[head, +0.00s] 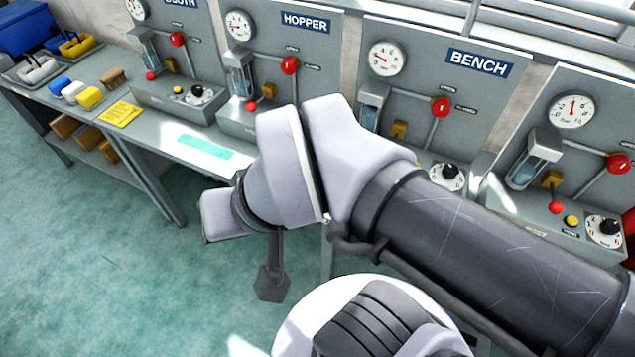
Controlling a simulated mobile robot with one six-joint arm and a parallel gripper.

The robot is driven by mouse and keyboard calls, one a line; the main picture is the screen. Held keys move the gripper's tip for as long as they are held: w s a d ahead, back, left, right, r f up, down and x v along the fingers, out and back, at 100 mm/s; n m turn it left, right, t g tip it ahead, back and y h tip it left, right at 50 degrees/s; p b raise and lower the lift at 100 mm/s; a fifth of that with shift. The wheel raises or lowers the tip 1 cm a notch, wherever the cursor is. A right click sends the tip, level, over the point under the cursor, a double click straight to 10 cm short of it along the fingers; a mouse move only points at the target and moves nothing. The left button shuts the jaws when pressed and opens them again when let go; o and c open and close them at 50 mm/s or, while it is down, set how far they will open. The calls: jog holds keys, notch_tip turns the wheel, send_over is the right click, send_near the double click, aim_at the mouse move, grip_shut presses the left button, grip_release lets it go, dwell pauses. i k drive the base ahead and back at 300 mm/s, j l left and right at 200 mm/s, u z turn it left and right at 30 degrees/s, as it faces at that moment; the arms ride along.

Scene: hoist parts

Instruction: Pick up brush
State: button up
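A small brown block-like thing with a darker side, which looks like the brush (114,77), lies on the grey bench at the upper left. It is beside a yellow block (90,97), a white block (74,91) and a blue block (60,84). My arm crosses the picture from the lower right. One dark finger-like part of my gripper (270,283) hangs below the wrist over the green floor, well to the right of the brush and apart from it. The rest of the gripper is hidden or unclear, so its opening cannot be told.
The bench (160,143) runs along panels with gauges, red knobs and pipes, labelled HOPPER (305,22) and BENCH (478,63). A yellow card (120,114) lies near the brush. Trays and a blue bin (25,28) stand far left. Cartons (66,126) sit below. Floor at left is clear.

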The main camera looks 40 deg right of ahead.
aim_at(113, 79)
jog(key=i+j+z, duration=0.25)
jog(key=i, duration=0.2)
jog(key=i+j+z, duration=0.55)
jog(key=i+j, duration=0.2)
jog(key=i+j+z, duration=0.3)
jog(key=j, duration=0.35)
jog(key=i+j+z, duration=0.25)
jog(key=j, duration=0.3)
jog(key=i+j+z, duration=0.3)
jog(key=j, duration=0.35)
jog(key=j+z, duration=0.25)
jog(key=j, duration=0.4)
jog(key=i+j+z, duration=0.1)
jog(key=j+z, duration=0.2)
jog(key=j, duration=0.4)
